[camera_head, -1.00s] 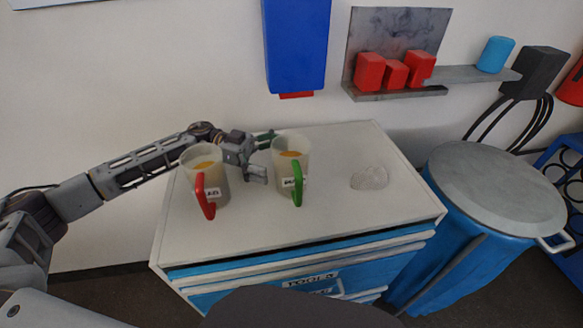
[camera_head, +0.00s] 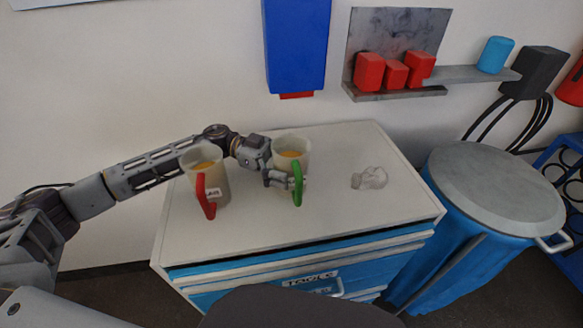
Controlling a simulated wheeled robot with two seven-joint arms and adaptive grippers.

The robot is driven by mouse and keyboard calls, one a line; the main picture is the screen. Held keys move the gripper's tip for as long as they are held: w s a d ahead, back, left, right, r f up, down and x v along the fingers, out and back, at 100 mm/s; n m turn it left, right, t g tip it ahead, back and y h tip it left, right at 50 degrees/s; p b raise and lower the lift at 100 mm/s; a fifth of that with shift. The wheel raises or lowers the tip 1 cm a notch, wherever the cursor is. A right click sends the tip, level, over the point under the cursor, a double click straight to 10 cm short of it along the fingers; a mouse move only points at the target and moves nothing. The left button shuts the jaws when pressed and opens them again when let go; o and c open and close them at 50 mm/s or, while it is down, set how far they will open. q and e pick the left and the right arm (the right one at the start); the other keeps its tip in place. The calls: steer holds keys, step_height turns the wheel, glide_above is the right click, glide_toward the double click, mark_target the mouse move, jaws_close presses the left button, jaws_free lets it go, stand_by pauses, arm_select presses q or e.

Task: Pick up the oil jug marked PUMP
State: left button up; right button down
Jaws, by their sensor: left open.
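Two pale, see-through jugs with amber oil stand upright on the white cabinet top. The left jug (camera_head: 217,178) has a red handle and a small label whose word I cannot read. The right jug (camera_head: 292,145) has a green handle; its label is covered by my fingers, so I cannot tell which jug is marked PUMP. My left gripper (camera_head: 286,180) is open at the green-handled jug, one finger across its front near the handle. The other finger is hidden, apparently behind the jug. I cannot tell whether the fingers touch it. My right gripper is not in view.
A clear, glass-like object (camera_head: 370,178) lies right of the jugs on the cabinet top (camera_head: 340,215). My left forearm passes behind the red-handled jug. A blue lidded drum (camera_head: 495,190) stands to the right. A wall shelf (camera_head: 470,75) holds red and blue containers.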

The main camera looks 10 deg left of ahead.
mark_target(294, 146)
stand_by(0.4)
arm_select(q)
steer(key=c, duration=1.2)
steer(key=shift+o, duration=0.2)
steer(key=shift+r, duration=0.2)
steer(key=shift+r, duration=4.85)
